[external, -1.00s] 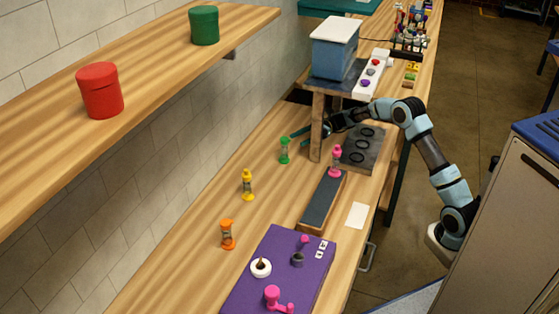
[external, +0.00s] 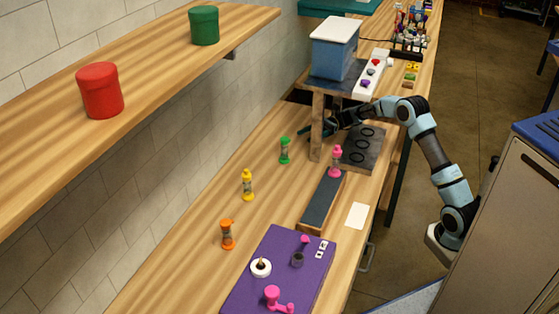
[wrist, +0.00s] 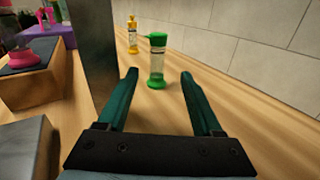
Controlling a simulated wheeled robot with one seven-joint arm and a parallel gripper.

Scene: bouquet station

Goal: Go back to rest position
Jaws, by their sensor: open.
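My gripper (wrist: 160,88) is open and empty in the wrist view, its two dark green fingers apart. In the external view my gripper (external: 318,131) is low by the wooden post under the raised stand, partly hidden by that post. A green hourglass-like bottle (external: 285,150) stands upright on the bench, to the left of my gripper and apart from it. The same green bottle (wrist: 157,60) shows beyond and between the fingertips in the wrist view, not touched by them. A yellow bottle (external: 247,185) stands farther along, also seen in the wrist view (wrist: 132,36).
The post (external: 317,125) carries a platform with a blue bin (external: 334,50). A pink bottle (external: 336,161) stands on a dark-topped block. A grey slab with rings (external: 350,157) lies beside the stand. An orange bottle (external: 227,234) and purple mat (external: 245,283) are nearer. Bench along the wall is mostly clear.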

